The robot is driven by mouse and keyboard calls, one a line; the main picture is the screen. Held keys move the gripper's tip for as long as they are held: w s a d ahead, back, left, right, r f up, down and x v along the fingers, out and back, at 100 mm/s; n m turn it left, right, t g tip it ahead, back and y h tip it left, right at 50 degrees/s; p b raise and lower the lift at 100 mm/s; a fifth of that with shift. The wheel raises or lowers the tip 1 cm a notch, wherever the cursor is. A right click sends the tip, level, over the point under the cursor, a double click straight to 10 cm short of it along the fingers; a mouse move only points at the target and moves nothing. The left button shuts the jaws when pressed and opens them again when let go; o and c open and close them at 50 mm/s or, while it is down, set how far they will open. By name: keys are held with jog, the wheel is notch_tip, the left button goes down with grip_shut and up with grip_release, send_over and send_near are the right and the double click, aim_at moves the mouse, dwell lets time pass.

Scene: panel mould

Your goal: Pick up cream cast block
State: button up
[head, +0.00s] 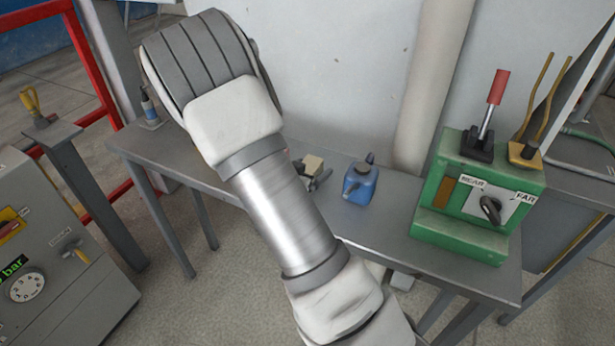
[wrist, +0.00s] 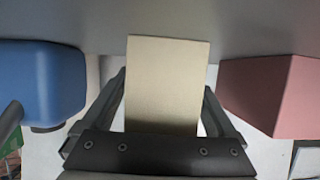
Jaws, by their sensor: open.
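The cream cast block (wrist: 167,85) is in the middle of the wrist view, between the two fingers of my gripper (wrist: 165,100). The fingers are open, one on each side of the block, with a visible gap at the left finger; contact on the right cannot be told. The lower part of the block is hidden behind the gripper's dark body. In the head view a small cream block (head: 313,163) shows on the grey bench, right of my arm, with part of my gripper (head: 318,178) beside it. My arm hides much of this area.
A blue container (head: 360,184) stands right of the block; a blue object (wrist: 42,82) is at the left of the wrist view. A pink block (wrist: 275,95) is close on the right there. A green control box (head: 478,200) with a red-handled lever occupies the bench's right end.

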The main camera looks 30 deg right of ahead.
jog(key=shift+c, duration=0.3)
grip_shut()
jog(key=shift+r, duration=0.1)
